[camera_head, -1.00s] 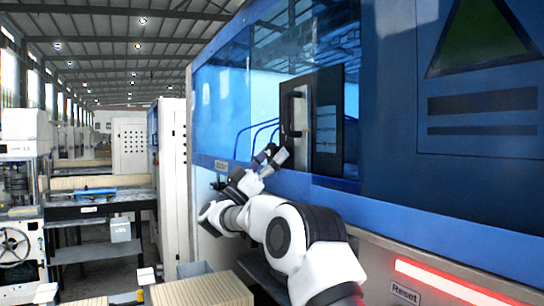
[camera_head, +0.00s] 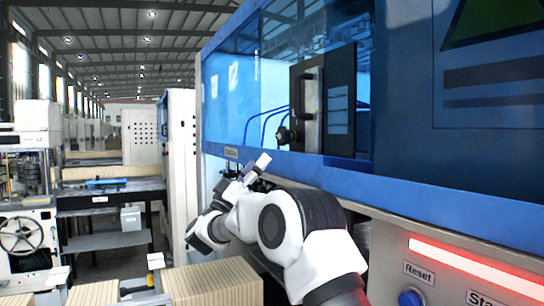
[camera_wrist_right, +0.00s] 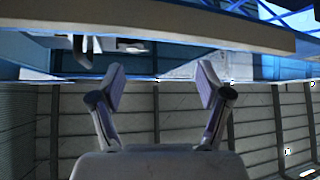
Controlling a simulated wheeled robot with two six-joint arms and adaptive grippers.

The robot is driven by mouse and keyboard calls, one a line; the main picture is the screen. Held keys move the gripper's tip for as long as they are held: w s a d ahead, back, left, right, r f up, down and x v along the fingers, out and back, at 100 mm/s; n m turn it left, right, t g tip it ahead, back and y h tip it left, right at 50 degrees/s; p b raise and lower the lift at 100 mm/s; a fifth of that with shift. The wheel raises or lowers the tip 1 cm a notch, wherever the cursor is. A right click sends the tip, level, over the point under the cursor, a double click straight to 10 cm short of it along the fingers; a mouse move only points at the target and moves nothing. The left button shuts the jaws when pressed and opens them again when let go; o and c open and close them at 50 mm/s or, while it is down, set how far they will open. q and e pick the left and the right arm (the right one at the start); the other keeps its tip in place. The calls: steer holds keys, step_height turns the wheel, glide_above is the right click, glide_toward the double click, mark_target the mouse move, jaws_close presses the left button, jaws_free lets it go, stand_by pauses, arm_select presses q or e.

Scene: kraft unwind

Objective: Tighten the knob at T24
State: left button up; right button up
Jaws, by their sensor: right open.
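A dark round knob (camera_head: 284,135) sits at the lower left edge of a black door panel (camera_head: 340,100) on the blue machine front. No T24 mark can be read on it. My right gripper (camera_head: 248,170) is open and empty, below and left of the knob, apart from it. In the right wrist view, the two fingers of my right gripper (camera_wrist_right: 162,78) stand wide apart with nothing between them. A dark handle-like shape shows there at the upper left, but I cannot tell whether the knob is part of it. My left gripper is not in view.
A blue ledge (camera_head: 400,190) runs along the machine below the window. A small label plate (camera_head: 231,153) is on it, hard to read. A Reset button (camera_head: 411,298) and a red light strip (camera_head: 470,265) are lower right. Cardboard stacks (camera_head: 212,284) stand below my arm.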

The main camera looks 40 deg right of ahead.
mark_target(279, 134)
steer(key=shift+m+g, duration=0.4)
steer(key=shift+m, duration=0.3)
steer(key=s+r, duration=0.1)
steer(key=s+r+p, duration=0.1)
steer(key=r, duration=0.1)
steer(key=s+d+r+p, duration=0.1)
steer(key=r, duration=0.1)
steer(key=shift+s+r, duration=0.25)
steer(key=d+r+p, duration=0.1)
steer(key=d, duration=0.1)
steer(key=d+r+p, duration=0.1)
steer(key=d, duration=0.1)
steer(key=shift+r, duration=0.15)
steer(key=shift+a, duration=0.2)
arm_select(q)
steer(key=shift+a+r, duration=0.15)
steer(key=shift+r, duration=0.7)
arm_select(e)
steer(key=c, duration=1.2)
